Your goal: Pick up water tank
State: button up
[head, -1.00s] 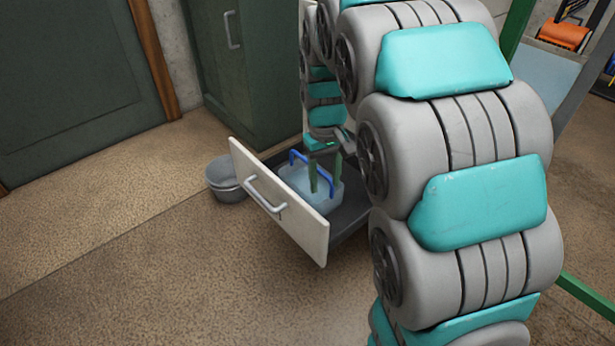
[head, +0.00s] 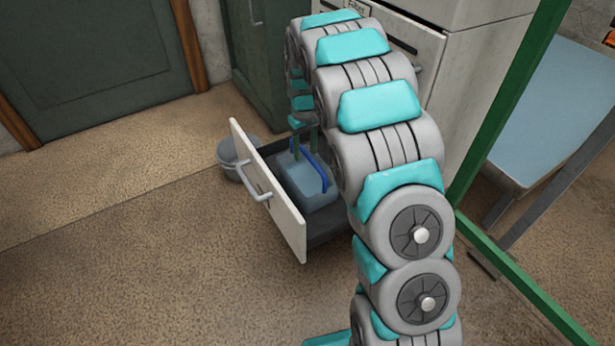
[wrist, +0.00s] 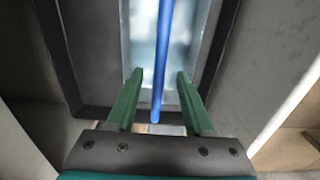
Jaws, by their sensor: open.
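The water tank (head: 308,185) is a pale, see-through blue box with a blue handle (head: 311,168). It sits in the open drawer (head: 282,205). My gripper (head: 305,140) points down at the tank's far end, partly hidden by my arm in the head view. In the wrist view my gripper (wrist: 158,75) is open, its two green fingers apart. The blue handle (wrist: 162,60) runs lengthwise between the fingers, with no contact visible. The tank (wrist: 190,40) lies below, inside the dark drawer.
A grey bucket (head: 236,155) stands on the floor left of the drawer. A dark green cabinet (head: 255,60) is behind it. White cabinets (head: 440,60) rise at the right, with a green frame post (head: 505,100) and a pale blue table (head: 555,110). The floor at front left is clear.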

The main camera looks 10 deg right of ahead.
jog(key=f, duration=0.3)
jog(key=s+f, duration=0.1)
jog(key=f, duration=0.1)
jog(key=shift+d+f, duration=0.1)
jog(key=shift+d, duration=0.1)
grip_shut()
dwell(1.2)
